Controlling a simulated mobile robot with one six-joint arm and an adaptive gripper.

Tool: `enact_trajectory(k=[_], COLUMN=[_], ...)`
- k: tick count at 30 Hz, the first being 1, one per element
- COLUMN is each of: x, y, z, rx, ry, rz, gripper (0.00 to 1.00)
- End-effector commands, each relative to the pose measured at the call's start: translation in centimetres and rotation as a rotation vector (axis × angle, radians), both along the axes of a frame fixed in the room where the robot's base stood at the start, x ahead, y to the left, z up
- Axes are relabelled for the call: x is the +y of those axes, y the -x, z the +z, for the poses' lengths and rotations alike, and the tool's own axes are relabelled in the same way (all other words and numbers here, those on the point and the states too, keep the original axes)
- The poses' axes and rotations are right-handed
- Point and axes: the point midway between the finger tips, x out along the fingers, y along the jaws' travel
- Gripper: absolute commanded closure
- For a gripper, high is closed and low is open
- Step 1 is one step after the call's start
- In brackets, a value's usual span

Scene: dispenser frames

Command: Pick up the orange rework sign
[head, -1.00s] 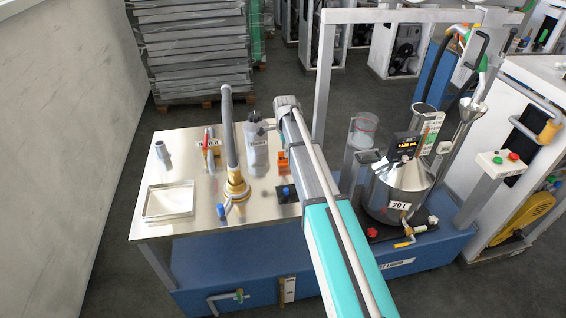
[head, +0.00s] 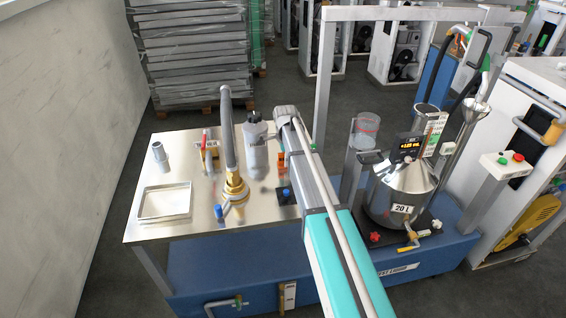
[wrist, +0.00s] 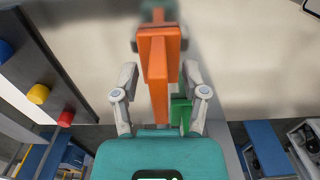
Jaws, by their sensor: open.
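The orange rework sign (wrist: 158,75) stands out as an orange upright piece with a crossbar in the middle of the wrist view. My gripper (wrist: 160,72) is open, with one finger on each side of the sign. Gaps show between both fingers and the orange piece, and I cannot tell its exact depth between them. In the head view a small part of the orange sign (head: 281,162) shows on the metal table, just left of my arm. My arm hides the rest of it and my gripper there.
A grey bottle (head: 256,148) and a brass-based hose post (head: 236,185) stand left of my arm. A green block (wrist: 181,113) is close to the right finger. A steel vessel (head: 398,190) stands to the right. A shallow tray (head: 165,203) is at the table's left.

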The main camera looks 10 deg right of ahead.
Motion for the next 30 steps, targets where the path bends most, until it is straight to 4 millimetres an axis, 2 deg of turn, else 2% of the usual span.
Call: enact_trajectory(k=[7, 16, 30], x=[0.0, 0.01, 0.02], y=[0.0, 0.0, 0.0], z=[0.0, 0.0, 0.07], rx=[0.0, 0.0, 0.0], ry=[0.0, 0.0, 0.0], rz=[0.0, 0.0, 0.0], gripper=[0.45, 1.0, 1.0])
